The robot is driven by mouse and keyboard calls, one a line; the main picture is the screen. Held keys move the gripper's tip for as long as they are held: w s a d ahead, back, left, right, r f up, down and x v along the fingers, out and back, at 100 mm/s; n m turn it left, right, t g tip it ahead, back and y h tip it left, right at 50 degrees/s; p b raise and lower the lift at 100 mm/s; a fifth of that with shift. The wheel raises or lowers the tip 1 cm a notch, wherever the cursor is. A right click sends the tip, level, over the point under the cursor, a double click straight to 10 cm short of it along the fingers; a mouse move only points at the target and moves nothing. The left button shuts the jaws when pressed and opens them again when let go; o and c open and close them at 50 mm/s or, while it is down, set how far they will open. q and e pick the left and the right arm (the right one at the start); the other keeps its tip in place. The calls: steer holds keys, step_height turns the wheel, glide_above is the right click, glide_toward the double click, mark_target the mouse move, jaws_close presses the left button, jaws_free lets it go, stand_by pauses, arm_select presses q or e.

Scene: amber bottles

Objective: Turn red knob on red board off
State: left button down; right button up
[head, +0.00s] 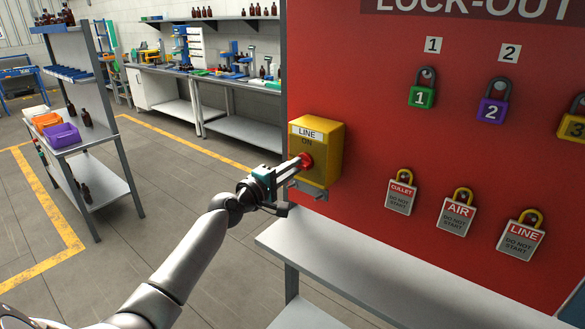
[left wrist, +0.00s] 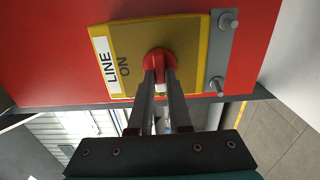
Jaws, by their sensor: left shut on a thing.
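The red knob (head: 306,160) sits on the front of a yellow box (head: 330,150) labelled LINE, with ON beneath, on the red board (head: 370,150). My left gripper (head: 297,165) reaches in from the left and is shut on the red knob. In the left wrist view the two fingers close on the knob (left wrist: 158,60), and a white mark shows between the fingertips. The yellow box (left wrist: 195,50) appears turned sideways there. The fingers cover part of the knob. My right gripper is not in view.
Several numbered padlocks (head: 422,92) and warning tags (head: 457,215) hang on the board to the right of the box. A grey bracket (head: 312,190) is under the box. A grey shelf (head: 330,255) runs below the board. The floor (head: 185,180) to the left is open.

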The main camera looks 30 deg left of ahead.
arm_select(q)
steer(key=c, duration=0.9)
jaws_free()
steer(key=shift+o, duration=0.2)
steer(key=s+a+b, duration=0.1)
steer(key=s, duration=1.4)
steer(key=shift+s, duration=0.15)
steer(key=shift+a, duration=0.1)
